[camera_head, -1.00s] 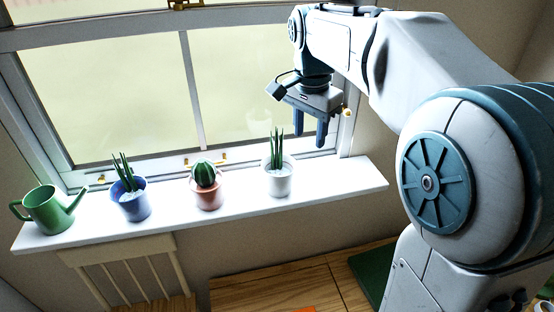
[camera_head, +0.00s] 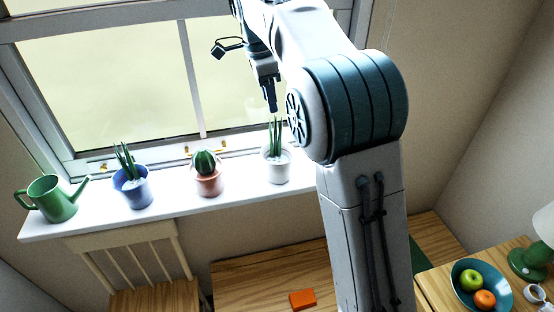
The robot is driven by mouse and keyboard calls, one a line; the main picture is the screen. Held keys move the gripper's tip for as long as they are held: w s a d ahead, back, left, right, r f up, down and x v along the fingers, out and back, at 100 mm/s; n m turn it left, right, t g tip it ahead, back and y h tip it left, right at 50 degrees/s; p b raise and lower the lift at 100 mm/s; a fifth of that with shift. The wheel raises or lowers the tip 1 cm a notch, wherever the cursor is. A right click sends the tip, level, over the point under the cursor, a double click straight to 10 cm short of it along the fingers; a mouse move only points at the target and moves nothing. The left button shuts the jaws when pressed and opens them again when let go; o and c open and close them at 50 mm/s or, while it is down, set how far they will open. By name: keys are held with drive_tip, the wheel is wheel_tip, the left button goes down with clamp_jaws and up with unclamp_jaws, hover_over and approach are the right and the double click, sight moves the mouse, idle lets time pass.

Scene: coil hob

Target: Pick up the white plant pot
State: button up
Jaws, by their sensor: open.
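The white plant pot (camera_head: 278,169) stands upright on the right part of the white windowsill (camera_head: 235,192). Tall green spiky leaves (camera_head: 275,138) rise from pale gravel in it. My gripper (camera_head: 271,106) is above the pot, its fingers pointing down close to the leaf tips. The fingers are seen nearly edge-on and hold nothing that I can see. I cannot tell whether they touch the leaves. My arm covers the sill's right end.
A terracotta pot with a round cactus (camera_head: 208,183), a blue pot (camera_head: 135,192) and a green watering can (camera_head: 51,199) stand left along the sill. The window (camera_head: 110,80) is close behind. An orange block (camera_head: 302,299) lies on the wooden table; a fruit bowl (camera_head: 466,301) is at lower right.

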sight(275, 115)
drive_tip(key=f, duration=0.4)
drive_tip(key=shift+w+d, duration=0.1)
drive_tip(key=shift+d, duration=0.25)
drive_tip(key=f, duration=0.2)
drive_tip(key=w+d+f+p, duration=0.1)
drive_tip(key=f, duration=0.1)
drive_tip(key=shift+d+f, duration=0.1)
drive_tip(key=shift+f, duration=0.35)
clamp_jaws()
drive_tip(key=shift+r, duration=0.1)
idle(0.6)
